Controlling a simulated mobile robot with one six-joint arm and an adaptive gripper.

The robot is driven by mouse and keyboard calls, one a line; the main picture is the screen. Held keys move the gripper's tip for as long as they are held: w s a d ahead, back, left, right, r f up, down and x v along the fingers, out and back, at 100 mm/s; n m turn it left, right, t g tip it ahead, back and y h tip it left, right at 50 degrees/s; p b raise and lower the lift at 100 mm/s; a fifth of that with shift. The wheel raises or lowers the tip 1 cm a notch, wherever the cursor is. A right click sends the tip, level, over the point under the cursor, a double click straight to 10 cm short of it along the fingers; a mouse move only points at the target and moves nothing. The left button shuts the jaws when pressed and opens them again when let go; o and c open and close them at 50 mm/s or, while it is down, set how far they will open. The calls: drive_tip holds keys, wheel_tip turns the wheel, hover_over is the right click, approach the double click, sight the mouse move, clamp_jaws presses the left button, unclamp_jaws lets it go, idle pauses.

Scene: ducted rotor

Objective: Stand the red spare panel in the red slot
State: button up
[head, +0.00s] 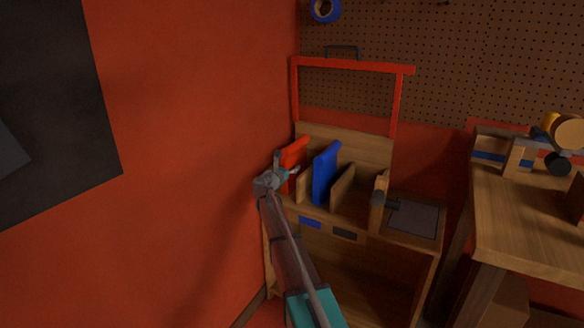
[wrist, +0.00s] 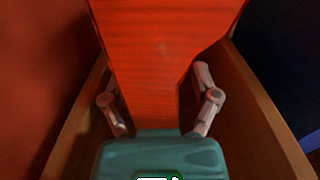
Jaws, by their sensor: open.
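The red spare panel (head: 293,152) stands upright, slightly tilted in the head view, in the leftmost slot of the wooden rack (head: 372,146). It also fills the middle of the wrist view (wrist: 160,60), between two wooden walls. My gripper (head: 283,177) is at the panel's near edge. In the wrist view its open fingers (wrist: 157,80) lie on either side of the panel, with a gap at the right finger. The panel's lower end is hidden behind my gripper. No red label shows; my arm covers the rack's front left.
A blue panel (head: 326,172) stands in the slot to the right, with wooden dividers beyond. Blue (head: 310,222) and dark (head: 345,235) labels mark the rack front. The red wall (head: 200,130) is close on the left. A workbench (head: 530,220) stands at right.

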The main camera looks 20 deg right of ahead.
drive_tip(key=v, duration=1.2)
idle(0.7)
drive_tip(key=shift+s, duration=0.15)
